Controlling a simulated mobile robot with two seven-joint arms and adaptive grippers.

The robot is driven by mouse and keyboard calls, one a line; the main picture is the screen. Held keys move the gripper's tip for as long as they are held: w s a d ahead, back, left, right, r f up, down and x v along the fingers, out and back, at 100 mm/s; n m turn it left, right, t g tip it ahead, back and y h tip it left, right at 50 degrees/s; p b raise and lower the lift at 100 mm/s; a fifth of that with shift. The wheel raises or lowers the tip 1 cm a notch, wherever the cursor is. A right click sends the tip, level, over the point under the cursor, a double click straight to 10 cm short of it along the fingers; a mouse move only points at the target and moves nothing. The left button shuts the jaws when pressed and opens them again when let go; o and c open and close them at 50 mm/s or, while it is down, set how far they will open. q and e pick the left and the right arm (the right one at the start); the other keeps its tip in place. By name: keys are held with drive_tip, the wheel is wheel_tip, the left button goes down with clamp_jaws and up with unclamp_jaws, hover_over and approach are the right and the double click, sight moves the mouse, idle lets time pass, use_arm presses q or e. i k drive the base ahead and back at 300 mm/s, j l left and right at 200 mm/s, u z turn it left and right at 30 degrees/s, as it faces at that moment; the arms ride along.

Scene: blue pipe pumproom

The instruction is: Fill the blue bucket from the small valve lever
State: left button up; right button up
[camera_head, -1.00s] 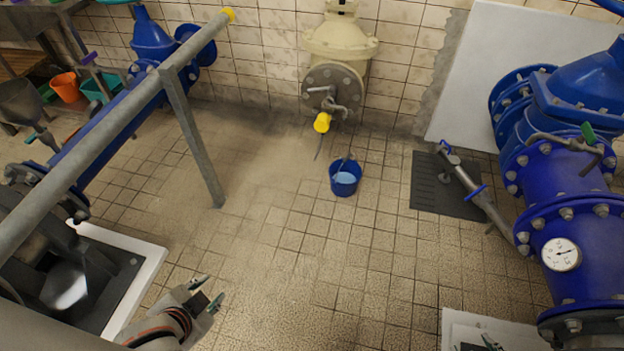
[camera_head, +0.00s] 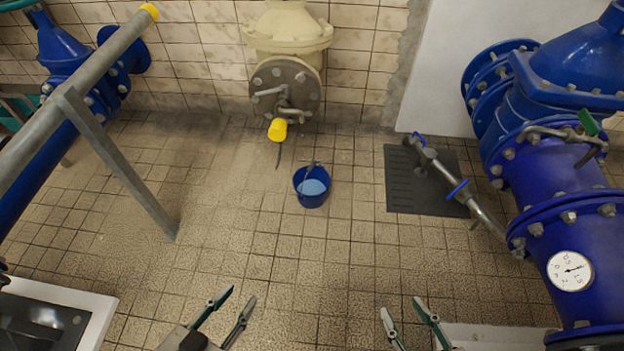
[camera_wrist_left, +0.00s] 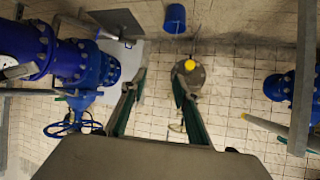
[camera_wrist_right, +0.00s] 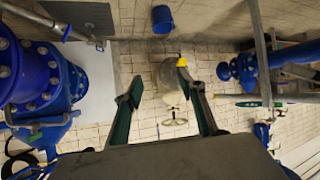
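The blue bucket (camera_head: 311,198) stands upright on the tiled floor, with a pale blue surface inside it. It also shows in the left wrist view (camera_wrist_left: 175,20) and the right wrist view (camera_wrist_right: 162,21). Behind it, a small metal valve (camera_head: 287,101) with a lever sits on a round flange, with a yellow piece (camera_head: 278,130) below. A thin pipe (camera_head: 487,215) at the right has blue lever-like parts (camera_head: 458,188). My left gripper (camera_head: 234,305) and right gripper (camera_head: 403,310) are open and empty, nearer than the bucket and apart from it.
A dark floor grate (camera_head: 412,188) lies right of the bucket. A large blue pipe with a gauge (camera_head: 570,270) fills the right side. A grey rail (camera_head: 120,155) with a slanted post stands at the left. The floor between my grippers and the bucket is clear.

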sight(283, 87)
drive_tip(key=i, duration=1.05)
